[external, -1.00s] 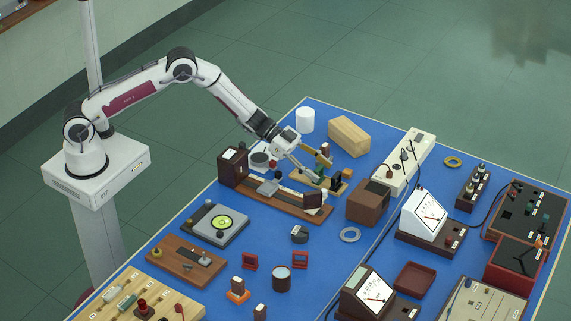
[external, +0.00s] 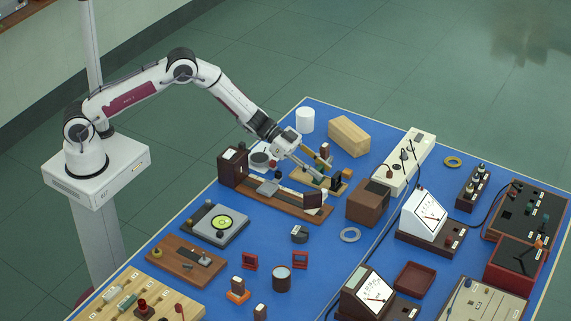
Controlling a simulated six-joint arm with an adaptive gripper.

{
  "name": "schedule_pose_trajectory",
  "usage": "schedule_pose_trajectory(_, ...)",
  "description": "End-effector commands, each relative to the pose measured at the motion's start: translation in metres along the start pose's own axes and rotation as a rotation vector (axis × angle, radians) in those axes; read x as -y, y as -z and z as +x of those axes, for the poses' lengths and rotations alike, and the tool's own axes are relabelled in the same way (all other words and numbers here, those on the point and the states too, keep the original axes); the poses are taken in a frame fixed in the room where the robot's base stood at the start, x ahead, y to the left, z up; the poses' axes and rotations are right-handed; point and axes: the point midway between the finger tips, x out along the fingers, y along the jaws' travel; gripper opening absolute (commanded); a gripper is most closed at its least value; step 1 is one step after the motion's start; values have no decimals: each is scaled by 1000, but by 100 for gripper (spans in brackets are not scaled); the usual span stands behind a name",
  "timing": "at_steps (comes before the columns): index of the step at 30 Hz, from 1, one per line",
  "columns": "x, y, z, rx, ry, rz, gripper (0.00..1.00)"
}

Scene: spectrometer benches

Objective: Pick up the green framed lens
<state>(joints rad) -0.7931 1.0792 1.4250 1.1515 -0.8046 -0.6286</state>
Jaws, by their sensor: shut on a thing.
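The green framed lens (external: 324,161) is small and partly hidden at my fingertips, above the tan wooden stand (external: 318,180) near the middle of the bench. My gripper (external: 317,166) reaches down to it from the upper left and is shut on it. The lens glass cannot be made out at this size. I cannot tell whether the frame still touches the stand.
A long brown bench with a dark upright box (external: 233,166) lies just in front of my gripper. A wooden block (external: 349,136) and a white cylinder (external: 305,120) stand behind. A brown box (external: 369,202) is to the right.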

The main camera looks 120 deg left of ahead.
Motion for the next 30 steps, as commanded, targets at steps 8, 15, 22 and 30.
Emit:
schedule_pose_trajectory(8, 0, 5, -2, -1, 0, 0, 9)
schedule_pose_trajectory(15, 0, 25, -10, -2, 0, 2, 9)
schedule_pose_trajectory(22, 0, 55, -22, -2, 1, 2, 9)
schedule_pose_trajectory(30, 0, 84, -34, -1, -1, 1, 9)
